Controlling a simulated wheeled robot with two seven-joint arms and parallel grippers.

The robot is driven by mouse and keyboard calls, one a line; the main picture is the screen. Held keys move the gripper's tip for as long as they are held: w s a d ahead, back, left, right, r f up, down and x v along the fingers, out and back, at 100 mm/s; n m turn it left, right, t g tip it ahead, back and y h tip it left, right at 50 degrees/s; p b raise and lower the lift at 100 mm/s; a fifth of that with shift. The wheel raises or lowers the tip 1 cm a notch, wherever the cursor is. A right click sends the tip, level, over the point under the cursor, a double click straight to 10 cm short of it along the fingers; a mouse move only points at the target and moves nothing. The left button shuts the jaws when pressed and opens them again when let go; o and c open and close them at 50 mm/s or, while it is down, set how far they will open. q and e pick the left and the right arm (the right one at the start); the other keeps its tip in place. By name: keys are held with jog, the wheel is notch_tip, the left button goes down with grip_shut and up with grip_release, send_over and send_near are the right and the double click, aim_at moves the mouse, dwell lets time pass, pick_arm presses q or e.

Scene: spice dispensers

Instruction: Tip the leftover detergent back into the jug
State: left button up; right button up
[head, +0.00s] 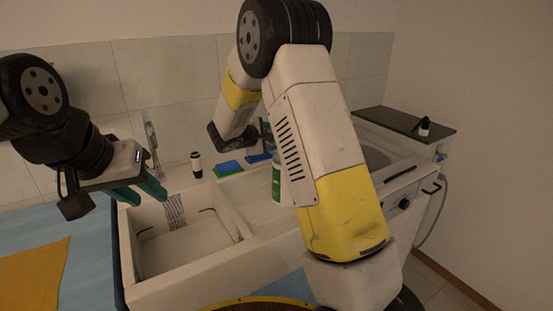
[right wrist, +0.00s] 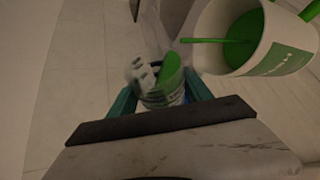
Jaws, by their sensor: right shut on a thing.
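In the right wrist view, my right gripper (right wrist: 160,92) is shut on a small clear cup (right wrist: 150,88) with green liquid in it. The cup looks tilted. A white jug (right wrist: 285,62) with a green label is beside it, its wide mouth open and green liquid inside. A thin green streak reaches into the jug's mouth. In the head view, the jug (head: 276,185) stands on the counter, partly hidden by my right arm; the cup cannot be made out there. My left gripper (head: 140,194) is open and empty above the sink's left side.
The white sink (head: 240,215) lies left of the jug. A dark board (head: 395,122) with a small bottle (head: 424,127) is at the right.

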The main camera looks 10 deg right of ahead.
jog(key=shift+s+d+r+m+t, duration=0.1)
jog(key=shift+r+m+t, duration=0.25)
jog(key=shift+m+t, duration=0.2)
dwell(1.1)
jog(key=shift+s+d+r+m+t+y+p, duration=0.35)
jog(key=shift+s+d+m, duration=0.1)
jog(key=shift+s+m, duration=0.2)
dwell(1.0)
jog(key=shift+s+d+f+m+t+p, duration=0.15)
jog(key=shift+f+m+t+p, duration=0.2)
jog(key=shift+m, duration=0.25)
dwell(1.0)
jog(key=shift+s+t, duration=0.1)
jog(key=shift+t, duration=0.15)
dwell(0.4)
